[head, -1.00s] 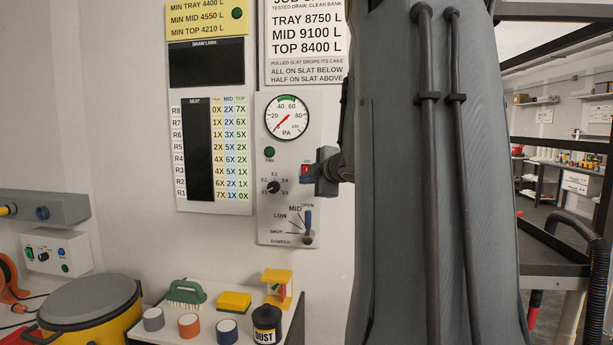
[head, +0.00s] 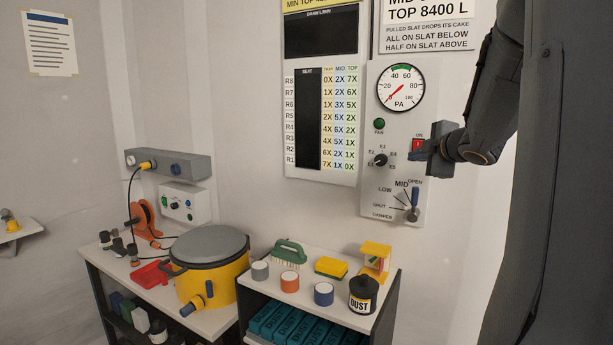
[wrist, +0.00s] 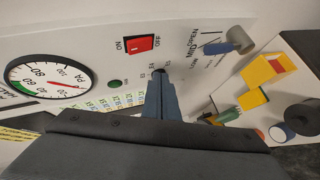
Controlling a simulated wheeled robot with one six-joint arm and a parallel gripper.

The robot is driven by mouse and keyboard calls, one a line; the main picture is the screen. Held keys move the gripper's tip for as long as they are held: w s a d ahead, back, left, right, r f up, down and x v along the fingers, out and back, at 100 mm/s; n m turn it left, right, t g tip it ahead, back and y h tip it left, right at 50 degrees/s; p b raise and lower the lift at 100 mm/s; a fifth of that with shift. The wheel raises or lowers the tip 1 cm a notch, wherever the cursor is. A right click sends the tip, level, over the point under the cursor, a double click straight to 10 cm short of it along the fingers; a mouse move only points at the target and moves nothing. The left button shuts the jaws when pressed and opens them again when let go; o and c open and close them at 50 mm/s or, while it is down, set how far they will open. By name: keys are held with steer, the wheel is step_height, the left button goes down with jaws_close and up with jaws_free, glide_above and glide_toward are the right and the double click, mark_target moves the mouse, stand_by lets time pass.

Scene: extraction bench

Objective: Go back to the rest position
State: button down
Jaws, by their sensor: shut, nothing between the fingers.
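My gripper (head: 428,151) is shut and empty in front of the grey control panel (head: 375,207), just beside the red switch (head: 417,145) in the head view. My arm reaches in from the right. In the wrist view the shut fingers (wrist: 160,74) point at the panel, below the red ON/OFF switch (wrist: 141,44), which shows uncovered. The fingertips overlap the E-marked selector area there; I cannot tell whether they touch the panel. The selector knob (head: 381,160) shows clear in the head view. The blue damper lever (head: 415,197) stands up near OPEN.
A round pressure gauge (head: 401,88) and green FAN lamp (head: 379,124) are on the panel.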

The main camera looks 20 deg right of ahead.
steer(key=s+a+f+m+g, duration=0.3)
steer(key=a+f+m+g, duration=0.35)
steer(key=a+f, duration=1.15)
steer(key=s+a+f+m+g+y, duration=0.1)
steer(key=s+a+f+m+g, duration=0.2)
steer(key=s+a+f, duration=0.3)
steer(key=s+a+f+m+g+y+b, duration=0.1)
steer(key=s+a+f+m+g+y, duration=0.1)
steer(key=s+a+f, duration=0.5)
steer(key=s+a+m+g, duration=0.1)
steer(key=s+a, duration=0.5)
steer(key=s, duration=0.1)
steer(key=shift+a+f+m, duration=0.2)
steer(key=shift+f+m, duration=0.1)
steer(key=shift+m, duration=0.05)
